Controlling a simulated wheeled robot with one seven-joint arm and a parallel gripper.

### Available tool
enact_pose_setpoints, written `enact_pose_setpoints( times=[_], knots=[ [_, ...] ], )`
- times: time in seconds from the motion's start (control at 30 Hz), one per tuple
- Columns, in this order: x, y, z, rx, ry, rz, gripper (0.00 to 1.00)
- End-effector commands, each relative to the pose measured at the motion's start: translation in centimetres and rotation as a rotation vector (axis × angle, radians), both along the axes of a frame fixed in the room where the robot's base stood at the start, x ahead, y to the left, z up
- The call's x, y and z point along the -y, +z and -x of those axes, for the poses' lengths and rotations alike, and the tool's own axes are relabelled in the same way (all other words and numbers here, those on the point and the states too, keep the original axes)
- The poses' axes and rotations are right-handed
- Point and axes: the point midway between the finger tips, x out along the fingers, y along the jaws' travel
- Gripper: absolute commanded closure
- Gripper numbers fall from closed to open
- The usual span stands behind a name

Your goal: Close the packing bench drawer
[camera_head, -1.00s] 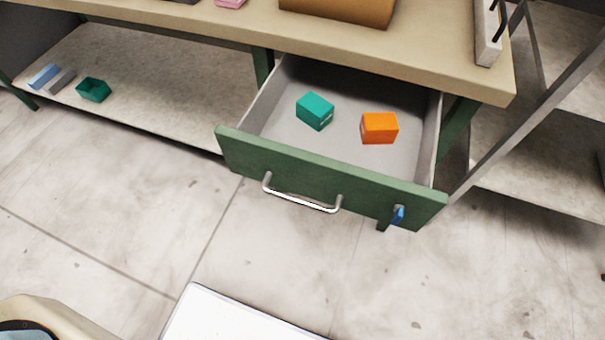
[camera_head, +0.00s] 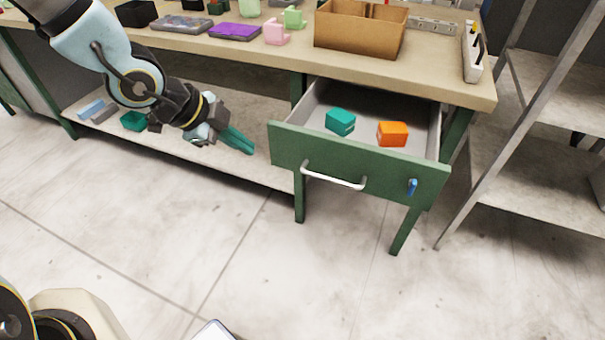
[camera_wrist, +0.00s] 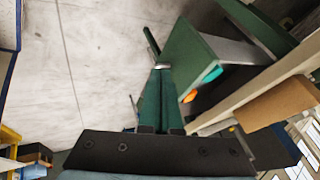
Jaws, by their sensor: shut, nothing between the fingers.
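The packing bench drawer (camera_head: 410,168) is pulled open, its green front standing out from the bench. A pale bar handle (camera_head: 333,177) sits on the front, with a small blue piece (camera_head: 412,187) to its right. A teal box (camera_head: 340,121) and an orange box (camera_head: 392,134) lie inside. My gripper (camera_head: 252,149) is shut and empty, left of the drawer front in the head view and apart from it there. In the wrist view my gripper (camera_wrist: 160,72) points toward the green drawer front (camera_wrist: 190,52); contact cannot be told.
The bench top (camera_head: 260,55) carries a cardboard box (camera_head: 358,32), a purple item (camera_head: 235,31) and a pink block (camera_head: 276,32). A lower shelf (camera_head: 215,155) lies under it at left. A grey rack (camera_head: 530,140) stands at right. The floor before the drawer is clear.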

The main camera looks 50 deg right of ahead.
Motion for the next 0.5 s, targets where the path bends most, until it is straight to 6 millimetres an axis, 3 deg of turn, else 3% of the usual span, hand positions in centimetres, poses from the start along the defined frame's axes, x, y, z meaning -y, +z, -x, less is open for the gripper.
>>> enact_pose_setpoints(
  times=[0.1,0.23,0.5],
  knots=[
    [1.2,0.1,1.9,0.002,-0.089,0.041,1.00],
    [1.8,-0.5,2.3,0.003,-0.104,0.049,1.00],
    [4.0,-4.1,3.2,0.002,-0.103,0.046,1.00]
  ],
)
